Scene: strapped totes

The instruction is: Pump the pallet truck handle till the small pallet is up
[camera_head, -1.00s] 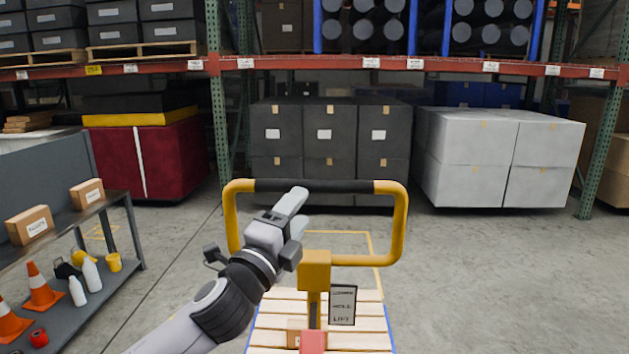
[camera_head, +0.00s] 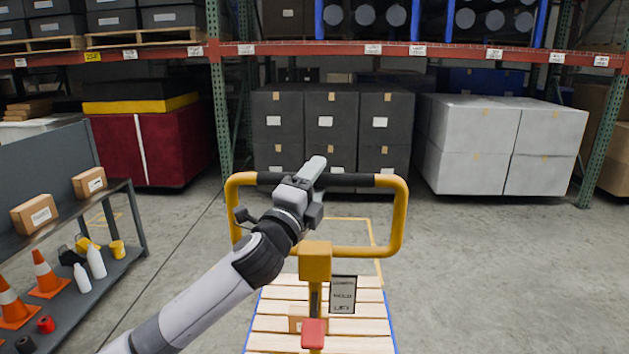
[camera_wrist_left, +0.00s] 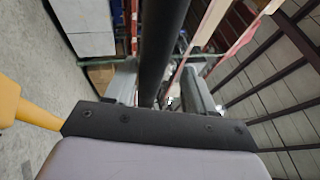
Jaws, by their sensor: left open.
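The pallet truck handle (camera_head: 399,222) is a yellow loop with a black grip (camera_head: 352,181) along its top, standing upright in the middle of the head view. A small wooden pallet (camera_head: 372,322) with blue edges lies behind and below it. My left gripper (camera_head: 314,170) is at the black grip, left of its middle, and hides part of it. In the left wrist view the black grip (camera_wrist_left: 163,45) runs between the two spread fingers of my left gripper (camera_wrist_left: 160,88); the gripper is open around it, and contact cannot be told. My right gripper is not in view.
A brown carton (camera_head: 298,318) shows behind the column. A grey shelf cart (camera_head: 125,262) with cones and bottles stands at left. The floor at right is clear.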

